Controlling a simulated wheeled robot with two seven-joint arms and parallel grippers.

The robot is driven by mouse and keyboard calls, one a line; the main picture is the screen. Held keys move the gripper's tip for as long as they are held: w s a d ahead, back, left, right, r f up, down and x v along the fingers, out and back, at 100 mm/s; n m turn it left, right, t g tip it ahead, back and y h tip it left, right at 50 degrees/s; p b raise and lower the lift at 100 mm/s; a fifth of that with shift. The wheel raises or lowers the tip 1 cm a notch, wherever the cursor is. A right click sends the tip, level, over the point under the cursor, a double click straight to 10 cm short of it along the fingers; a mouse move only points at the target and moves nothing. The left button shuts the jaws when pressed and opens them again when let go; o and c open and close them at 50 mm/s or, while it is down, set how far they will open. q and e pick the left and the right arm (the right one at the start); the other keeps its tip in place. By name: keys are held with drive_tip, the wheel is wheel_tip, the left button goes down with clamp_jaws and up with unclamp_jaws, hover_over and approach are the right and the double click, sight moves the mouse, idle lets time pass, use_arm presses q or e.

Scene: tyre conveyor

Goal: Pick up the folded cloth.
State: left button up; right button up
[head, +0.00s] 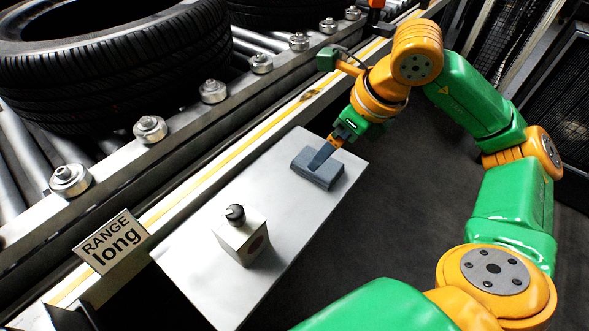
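The folded cloth (325,178) is a small grey-blue block-like bundle lying on the white table plate (305,215), near its far right end. My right gripper (320,160) reaches down to it from the upper right. Its dark fingers lie over the top of the cloth and seem to touch it. The fingers overlap in this view, so I cannot see whether they are apart or closed on the cloth. The cloth appears to rest on the plate. My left gripper is out of view.
A white box with a black knob (241,242) stands on the plate's near part. A "RANGE long" sign (112,243) is at the left. The conveyor rail with rollers and large tyres (115,65) runs along the plate's far left side. Dark floor lies to the right.

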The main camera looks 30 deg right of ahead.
drive_tip(key=x, duration=0.4)
drive_tip(key=d+x, duration=0.1)
drive_tip(key=x, duration=0.1)
drive_tip(key=shift+w+a+f, duration=0.1)
drive_tip(key=shift+w+f, duration=0.05)
drive_tip(key=shift+w, duration=0.05)
drive_tip(key=shift+a+f, duration=0.1)
use_arm(q)
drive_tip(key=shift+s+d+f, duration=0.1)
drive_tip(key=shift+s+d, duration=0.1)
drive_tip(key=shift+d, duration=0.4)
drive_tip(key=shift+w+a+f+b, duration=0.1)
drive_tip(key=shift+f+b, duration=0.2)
drive_tip(key=shift+b, duration=0.1)
use_arm(e)
drive_tip(key=shift+f, duration=0.25)
